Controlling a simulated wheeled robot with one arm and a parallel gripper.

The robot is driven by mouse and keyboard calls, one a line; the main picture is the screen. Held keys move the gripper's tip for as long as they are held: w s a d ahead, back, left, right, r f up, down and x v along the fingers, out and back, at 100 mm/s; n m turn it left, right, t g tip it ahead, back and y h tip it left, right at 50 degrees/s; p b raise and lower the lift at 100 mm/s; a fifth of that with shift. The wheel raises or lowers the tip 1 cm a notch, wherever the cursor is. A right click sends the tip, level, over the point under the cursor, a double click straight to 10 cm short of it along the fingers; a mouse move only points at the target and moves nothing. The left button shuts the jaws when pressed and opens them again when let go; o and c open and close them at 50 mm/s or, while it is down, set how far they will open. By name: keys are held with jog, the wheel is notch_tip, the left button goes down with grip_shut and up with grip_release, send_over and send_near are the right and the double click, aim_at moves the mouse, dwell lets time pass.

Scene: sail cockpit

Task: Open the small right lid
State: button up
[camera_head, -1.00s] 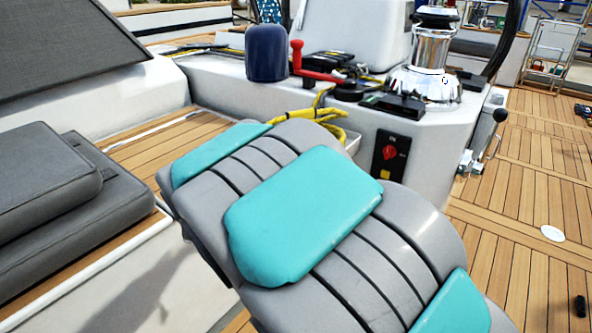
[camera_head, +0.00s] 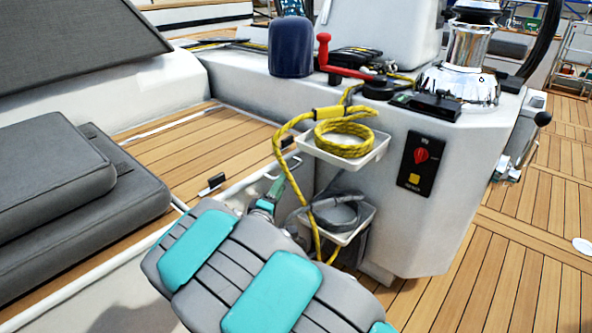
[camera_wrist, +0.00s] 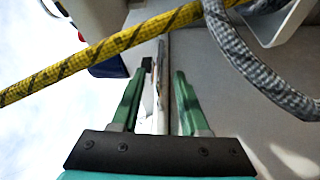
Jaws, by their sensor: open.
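No part is clearly marked as the small right lid. The teak seat (camera_head: 190,135) left of the console has small black fittings near its front edge, one at the left (camera_head: 211,184) and one at the right (camera_head: 290,140). My gripper (camera_head: 277,183) is low in front of the seat's white front wall, near the right fitting and beside the hanging ropes. In the wrist view my gripper (camera_wrist: 159,75) has its green fingers apart. A thin pale upright edge or bar shows between them; contact cannot be told.
A yellow rope (camera_head: 345,134) hangs from a white tray on the console, with a grey rope (camera_head: 340,215) below. In the wrist view the yellow rope (camera_wrist: 100,50) crosses close by the fingertips. Grey cushions (camera_head: 60,200) lie left.

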aim_at(289, 171)
jog(key=shift+x, duration=3.45)
grip_shut()
